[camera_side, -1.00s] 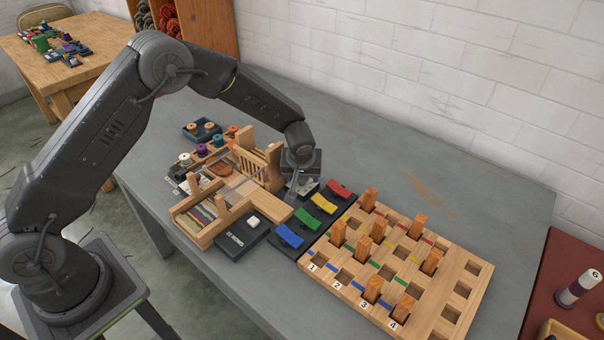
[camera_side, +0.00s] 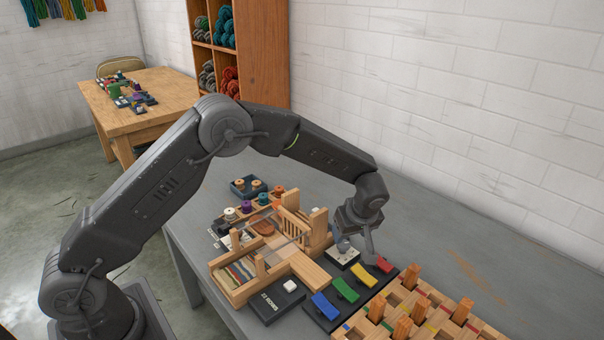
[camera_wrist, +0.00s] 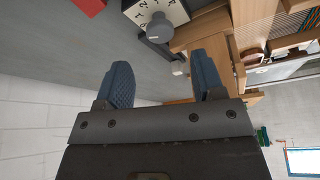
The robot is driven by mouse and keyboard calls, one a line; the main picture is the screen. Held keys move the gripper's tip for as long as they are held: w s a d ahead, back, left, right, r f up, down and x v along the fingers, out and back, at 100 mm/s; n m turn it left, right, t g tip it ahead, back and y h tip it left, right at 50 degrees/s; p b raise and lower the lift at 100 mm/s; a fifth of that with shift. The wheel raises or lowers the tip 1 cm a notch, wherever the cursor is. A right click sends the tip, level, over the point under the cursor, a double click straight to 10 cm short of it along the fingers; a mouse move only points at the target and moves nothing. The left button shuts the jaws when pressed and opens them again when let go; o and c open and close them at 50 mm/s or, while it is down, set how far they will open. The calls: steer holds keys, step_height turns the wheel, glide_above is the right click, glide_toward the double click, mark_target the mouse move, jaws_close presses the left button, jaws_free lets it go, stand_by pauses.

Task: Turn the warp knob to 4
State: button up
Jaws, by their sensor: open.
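The warp knob (camera_wrist: 159,27) is a round grey knob on a white numbered dial plate (camera_wrist: 175,10) in the wrist view. It also shows in the side view (camera_side: 344,245), partly crowded by my gripper. Which number it points to is not clear. My gripper (camera_wrist: 162,78) is open and empty. Its two blue fingertips are apart, and the knob lies beyond them in the picture, roughly in line with the gap. In the side view my gripper (camera_side: 358,243) hangs close above the knob, with one finger to its right.
A wooden loom (camera_side: 290,255) stands left of the knob. A wooden peg board (camera_side: 435,322) is at the lower right. The grey table behind is clear.

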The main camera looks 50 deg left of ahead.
steer(key=v, duration=0.8)
steer(key=s+a+r+m+h, duration=0.1)
steer(key=s+a+r+m, duration=0.1)
steer(key=s+r, duration=0.4)
steer(key=s+a+r+m+t+h, duration=0.1)
steer(key=s+a+r+m, duration=0.1)
steer(key=s+r+m, duration=0.2)
steer(key=shift+s+a+r, duration=0.4)
steer(key=shift+s+r, duration=1)
steer(key=shift+r, duration=0.3)
steer(key=n+g+h, duration=0.2)
steer(key=n+g, duration=0.1)
steer(key=n, duration=0.6)
glide_above(344, 243)
step_height(344, 243, down, 14)
step_height(344, 243, down, 13)
steer(key=shift+r, duration=0.1)
